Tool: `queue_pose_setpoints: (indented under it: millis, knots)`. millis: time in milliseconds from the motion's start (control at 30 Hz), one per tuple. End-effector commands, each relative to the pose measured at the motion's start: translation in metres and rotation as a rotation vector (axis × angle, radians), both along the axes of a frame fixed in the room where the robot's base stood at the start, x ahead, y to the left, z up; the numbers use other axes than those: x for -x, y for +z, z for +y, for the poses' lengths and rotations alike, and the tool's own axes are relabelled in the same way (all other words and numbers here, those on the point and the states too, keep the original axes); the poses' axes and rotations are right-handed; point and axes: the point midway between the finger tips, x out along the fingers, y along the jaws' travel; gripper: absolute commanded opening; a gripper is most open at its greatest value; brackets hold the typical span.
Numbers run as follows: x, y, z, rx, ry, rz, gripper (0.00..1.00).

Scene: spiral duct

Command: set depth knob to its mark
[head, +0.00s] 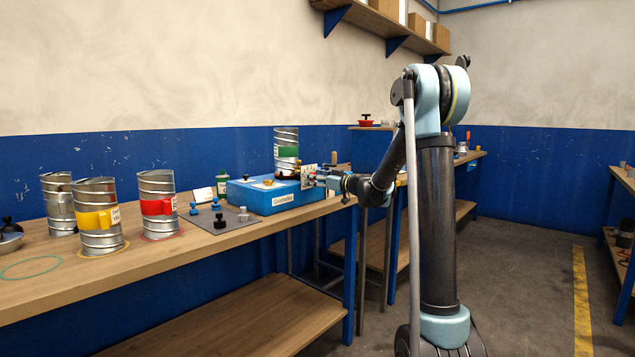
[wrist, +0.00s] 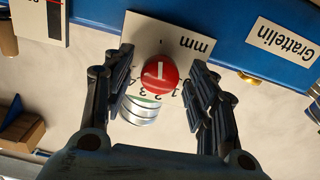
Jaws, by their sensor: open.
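A round red knob (wrist: 158,75) with a white line across its face sits on a white plate (wrist: 187,45) in the wrist view. The plate reads "mm" and has numbers along the knob's lower edge, partly hidden by the knob. The white line runs nearly straight up and down in that picture. My gripper (wrist: 163,66) is open, with one finger on each side of the knob; whether either finger touches it I cannot tell. In the head view my gripper (head: 316,181) is at the right end of the blue box (head: 268,201), in front of the plate (head: 307,174).
A spiral duct piece with a green label (head: 286,146) stands behind the box. Duct pieces with yellow (head: 97,219) and red (head: 157,207) labels stand left on the wooden bench. A dark mat (head: 222,221) with several small knobs lies in front of the box.

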Motion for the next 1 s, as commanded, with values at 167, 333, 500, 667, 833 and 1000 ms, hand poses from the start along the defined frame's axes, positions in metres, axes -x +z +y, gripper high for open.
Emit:
queue_pose_setpoints:
  millis: [167,333,500,667,833,1000]
  knots:
    - [0.0,0.0,-0.0001,0.0,0.0,0.0,0.53]
    - [0.0,0.0,-0.0004,0.0,0.0,0.0,0.16]
    - [-0.0004,0.0,-0.0068,0.0,-0.002,0.0,0.09]
    - [-0.0007,0.0002,-0.0022,-0.007,-0.002,0.009,0.08]
    - [-0.0012,0.0006,-0.0008,-0.043,-0.002,0.054,0.08]
    - [-0.0017,0.0009,-0.0006,-0.11,-0.001,0.139,0.08]
